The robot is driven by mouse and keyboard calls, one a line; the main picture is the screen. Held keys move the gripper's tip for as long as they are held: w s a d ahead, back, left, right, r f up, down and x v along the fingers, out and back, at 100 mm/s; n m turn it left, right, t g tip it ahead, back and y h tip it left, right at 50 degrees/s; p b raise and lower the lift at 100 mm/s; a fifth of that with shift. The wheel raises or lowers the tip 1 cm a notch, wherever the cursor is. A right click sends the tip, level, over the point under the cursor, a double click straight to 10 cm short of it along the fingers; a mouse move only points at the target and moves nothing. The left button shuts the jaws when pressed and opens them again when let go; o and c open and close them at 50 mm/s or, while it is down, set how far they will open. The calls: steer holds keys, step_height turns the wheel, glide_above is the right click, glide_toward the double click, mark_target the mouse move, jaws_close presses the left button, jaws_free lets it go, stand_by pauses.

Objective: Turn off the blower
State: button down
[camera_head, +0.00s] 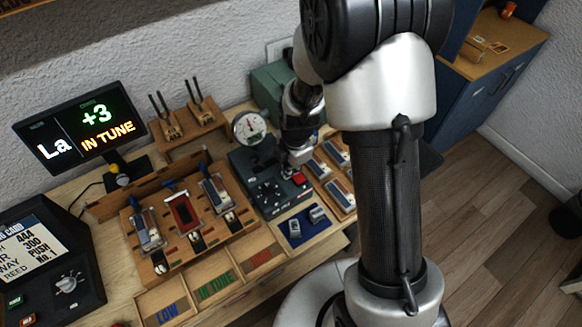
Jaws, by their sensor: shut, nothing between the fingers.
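A dark control box (252,172) sits on the bench under a round white gauge (249,127) and has several small knobs on its top. A red switch (299,179) is at its right front corner. A green box (268,86) stands behind it, partly hidden by my arm. No label shows which of these is the blower. My gripper (298,165) is shut and empty, pointing down just above and behind the red switch. I cannot tell whether its tips touch the switch or the box.
A wooden rack (190,247) with several reed-like pieces stands left of the box. Trays marked LOW (165,312) and IN TUNE (214,288) lie in front. A blue tray (304,228) and more pieces (333,175) are close right. A display (82,134) reads "La +3 IN TUNE".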

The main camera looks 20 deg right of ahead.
steer(key=shift+w+f+b, duration=0.1)
steer(key=shift+f+b, duration=0.35)
steer(key=shift+s+d+r, duration=0.15)
steer(key=shift+s+d, duration=0.05)
steer(key=shift+s, duration=0.6)
steer(key=shift+w, duration=0.1)
